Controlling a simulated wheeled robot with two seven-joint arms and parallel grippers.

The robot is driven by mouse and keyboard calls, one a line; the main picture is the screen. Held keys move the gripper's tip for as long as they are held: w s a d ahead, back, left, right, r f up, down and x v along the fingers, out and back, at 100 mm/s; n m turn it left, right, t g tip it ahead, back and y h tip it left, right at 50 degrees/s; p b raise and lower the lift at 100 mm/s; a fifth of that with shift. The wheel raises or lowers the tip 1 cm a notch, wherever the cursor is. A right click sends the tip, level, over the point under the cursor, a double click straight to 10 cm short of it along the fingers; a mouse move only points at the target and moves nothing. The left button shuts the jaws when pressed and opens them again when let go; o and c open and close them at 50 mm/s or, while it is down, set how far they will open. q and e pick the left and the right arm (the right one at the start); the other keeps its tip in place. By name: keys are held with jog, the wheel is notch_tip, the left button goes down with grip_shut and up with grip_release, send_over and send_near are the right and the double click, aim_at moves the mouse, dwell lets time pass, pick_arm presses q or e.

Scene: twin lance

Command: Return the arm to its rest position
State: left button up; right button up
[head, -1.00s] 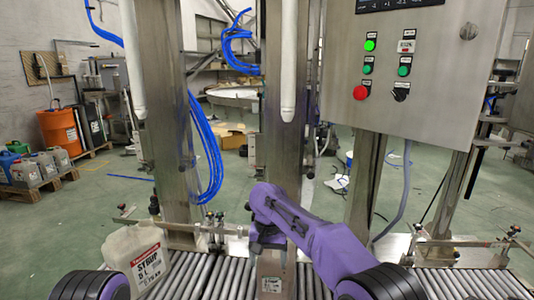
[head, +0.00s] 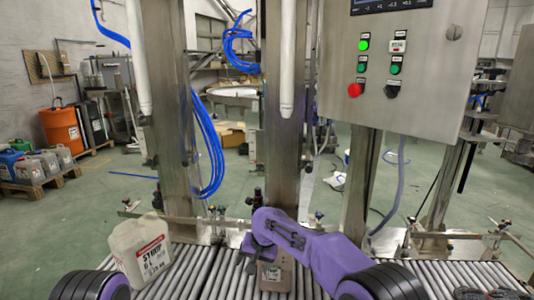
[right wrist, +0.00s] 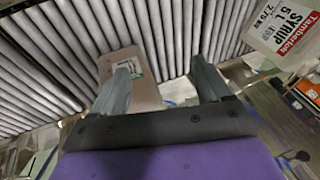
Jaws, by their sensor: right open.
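My right arm (head: 315,255) reaches in from the lower right of the head view, bent over the roller conveyor. Its gripper (right wrist: 160,75) is open in the right wrist view, with nothing held between its fingers. A tan jug (right wrist: 143,85) stands past the fingers, partly hidden by the left one. In the head view this jug (head: 271,275) shows below the arm's end, its top covered. A white syrup jug (head: 142,250) stands on the rollers to the left, and shows at the upper right of the wrist view (right wrist: 285,28). My left gripper is out of view.
Two white filling nozzles (head: 287,60) hang from the frame above the conveyor (head: 210,275). A steel control box (head: 425,75) stands at the right. A guide rail with clamps (head: 450,236) runs along the conveyor's far side. The rollers between the two jugs are bare.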

jog(key=s+d+f+m+t, duration=0.1)
jog(key=s+d+f, duration=0.1)
jog(key=d+f, duration=0.45)
jog(key=s+d+f+m+t, duration=0.1)
jog(key=s+d+f+t, duration=0.15)
jog(key=f, duration=0.65)
jog(key=s+d+f+m+h, duration=0.1)
jog(key=s+d+f+h, duration=0.2)
jog(key=s+d+f, duration=0.55)
jog(key=s+d+r+m+g+h, duration=0.1)
jog(key=s+d, duration=0.5)
jog(key=s, duration=0.5)
jog(key=s+d+m+g+h, duration=0.1)
jog(key=s+d, duration=0.4)
jog(key=s, duration=0.6)
jog(key=s+d+r+m+g+h, duration=0.15)
jog(key=s+d, duration=0.45)
jog(key=s, duration=0.6)
notch_tip(320, 180, up, 14)
jog(key=w+p, duration=0.1)
jog(key=p, duration=1.3)
jog(key=shift+w+n, duration=0.15)
jog(key=shift+n, duration=0.3)
